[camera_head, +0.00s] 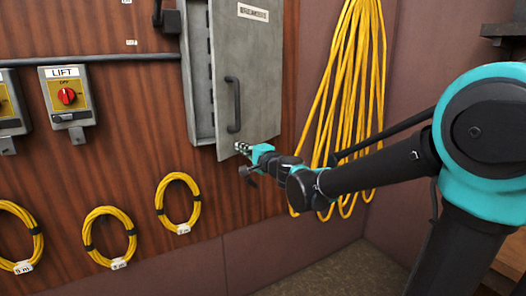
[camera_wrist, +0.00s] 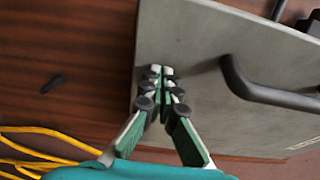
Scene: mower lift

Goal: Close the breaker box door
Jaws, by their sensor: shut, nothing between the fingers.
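The grey breaker box door (camera_head: 260,85) stands partly open on the wall in the head view, with a gap showing the box (camera_head: 198,75) behind its left side. A dark handle (camera_head: 232,105) is on the door's front. I cannot tell whether the fingertips touch the door.
Yellow cable (camera_head: 350,90) hangs in long loops right of the box. Several small yellow coils (camera_head: 178,203) hang below. A LIFT switch (camera_head: 67,97) is on the wall at left, under a grey conduit (camera_head: 120,58).

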